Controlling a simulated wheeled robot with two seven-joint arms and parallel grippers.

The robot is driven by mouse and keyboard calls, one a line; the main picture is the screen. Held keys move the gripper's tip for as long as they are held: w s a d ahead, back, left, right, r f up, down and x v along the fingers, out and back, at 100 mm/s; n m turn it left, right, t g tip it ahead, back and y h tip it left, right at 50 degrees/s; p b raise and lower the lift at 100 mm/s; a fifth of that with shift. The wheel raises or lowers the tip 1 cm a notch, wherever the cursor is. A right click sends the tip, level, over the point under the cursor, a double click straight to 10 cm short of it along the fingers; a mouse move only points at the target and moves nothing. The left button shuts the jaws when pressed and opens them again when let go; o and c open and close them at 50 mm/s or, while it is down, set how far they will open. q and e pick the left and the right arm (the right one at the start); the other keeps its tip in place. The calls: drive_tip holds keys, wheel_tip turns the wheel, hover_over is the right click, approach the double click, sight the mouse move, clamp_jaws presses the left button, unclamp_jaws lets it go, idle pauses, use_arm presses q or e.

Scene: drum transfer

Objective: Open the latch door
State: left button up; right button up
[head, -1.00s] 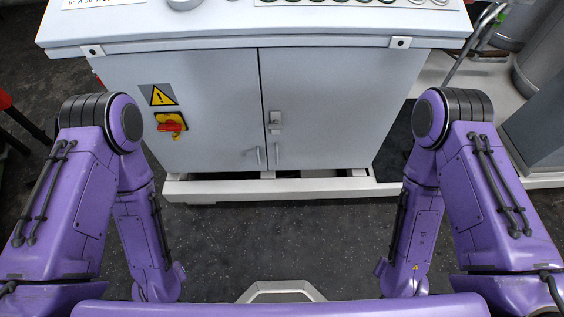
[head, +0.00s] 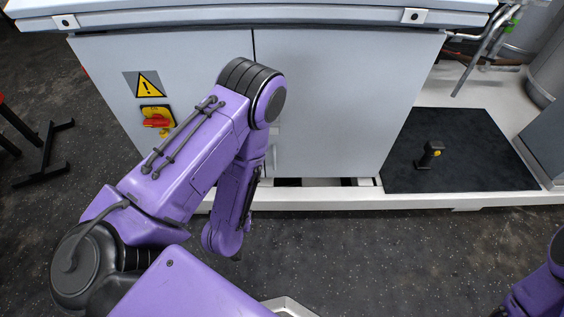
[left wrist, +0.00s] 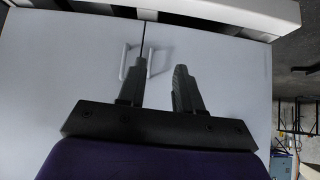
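The grey cabinet has a left door (head: 190,60) and a right door (head: 335,100) that meet at a vertical seam; both look closed. In the left wrist view, two slim handles stand either side of the seam, a left handle (left wrist: 125,62) and a right handle (left wrist: 154,64). My left gripper (left wrist: 160,68) is open. One finger overlaps the seam between the handles, and the right handle appears between the fingers; contact cannot be told. In the head view my left arm hides the left gripper and most of the latch area. My right gripper is not in view.
A red and yellow switch (head: 157,118) sits below a warning sign (head: 149,84) on the left door. A black mat (head: 465,150) with a black and yellow object (head: 430,153) lies to the right. A white base rail (head: 420,201) runs below the cabinet. The floor in front is clear.

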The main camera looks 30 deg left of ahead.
use_arm(q)
drive_tip(key=w+a+f+m+t+y+b, duration=0.1)
drive_tip(key=w+f+t+b, duration=0.4)
drive_tip(key=w+f+b, duration=0.6)
drive_tip(key=t+b, duration=0.4)
drive_tip(key=b, duration=0.7)
approach(274, 160)
drive_tip(key=shift+m+y, duration=0.3)
drive_tip(key=shift+y, duration=0.1)
drive_tip(key=b+x, duration=0.1)
drive_tip(key=x, duration=0.2)
drive_tip(key=b+x, duration=0.1)
drive_tip(key=x, duration=0.2)
drive_tip(key=b+x, duration=0.1)
drive_tip(key=x, duration=0.3)
drive_tip(key=shift+d+f, duration=0.2)
drive_tip(key=shift+f, duration=0.1)
drive_tip(key=shift+w+a+r, duration=0.1)
drive_tip(key=shift+w+a, duration=0.05)
drive_tip(key=shift+w, duration=0.25)
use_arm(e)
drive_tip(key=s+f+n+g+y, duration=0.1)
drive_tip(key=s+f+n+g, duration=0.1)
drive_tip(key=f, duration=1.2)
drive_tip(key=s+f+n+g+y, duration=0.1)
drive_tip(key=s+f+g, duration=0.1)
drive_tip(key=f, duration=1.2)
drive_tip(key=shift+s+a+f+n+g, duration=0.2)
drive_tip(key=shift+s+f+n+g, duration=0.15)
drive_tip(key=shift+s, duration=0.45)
